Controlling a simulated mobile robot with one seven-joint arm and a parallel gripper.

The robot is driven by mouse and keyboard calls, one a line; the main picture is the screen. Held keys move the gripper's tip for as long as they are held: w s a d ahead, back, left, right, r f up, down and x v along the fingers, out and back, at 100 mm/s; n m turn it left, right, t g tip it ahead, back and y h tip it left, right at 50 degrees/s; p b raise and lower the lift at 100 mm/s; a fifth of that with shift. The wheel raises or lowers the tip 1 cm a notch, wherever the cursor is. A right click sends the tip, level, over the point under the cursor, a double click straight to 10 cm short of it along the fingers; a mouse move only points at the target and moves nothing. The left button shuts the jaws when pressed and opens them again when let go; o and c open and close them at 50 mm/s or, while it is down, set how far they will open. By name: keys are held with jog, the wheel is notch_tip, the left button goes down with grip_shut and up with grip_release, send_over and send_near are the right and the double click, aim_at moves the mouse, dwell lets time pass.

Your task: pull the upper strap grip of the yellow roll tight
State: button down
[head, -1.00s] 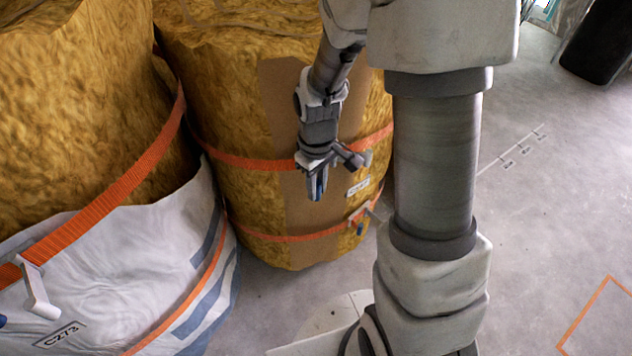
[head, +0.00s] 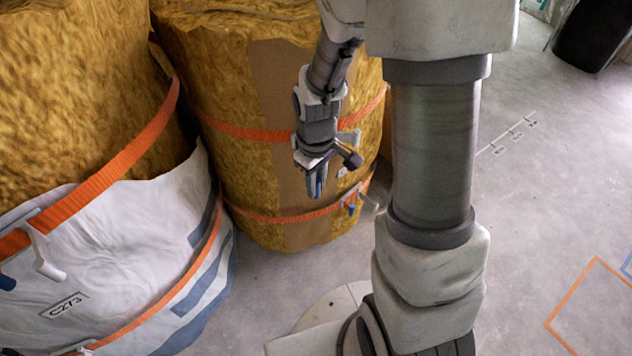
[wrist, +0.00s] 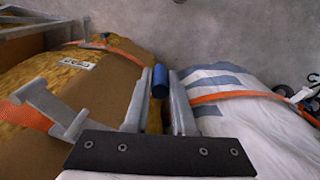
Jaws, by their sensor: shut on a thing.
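The yellow roll (head: 225,75) stands upright at the upper middle of the head view, with a brown vertical band. Its upper orange strap (head: 245,132) runs around it to a pale buckle (head: 348,140). In the wrist view a pale bracket (wrist: 50,105) sits on this strap at the left. My gripper (head: 317,180) hangs in front of the roll, below the upper strap's level. In the wrist view its fingers are shut on the blue strap grip (wrist: 160,80). The link between grip and strap is hidden.
A lower orange strap (head: 285,218) with its own buckle (head: 350,198) circles the roll. A second roll, wrapped in a white and blue sheet (head: 130,240) marked C273, stands close at the left. Grey floor (head: 545,200) is clear at the right. A black object (head: 592,35) stands far right.

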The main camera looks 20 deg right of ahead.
jog(key=shift+s, duration=0.3)
jog(key=c, duration=0.8)
grip_release()
jog(key=shift+o, duration=0.2)
jog(key=shift+w, duration=0.1)
jog(key=shift+r, duration=0.1)
notch_tip(320, 180, up, 17)
jog(key=p, duration=0.5)
jog(key=shift+r+p, duration=0.15)
jog(key=shift+p, duration=0.2)
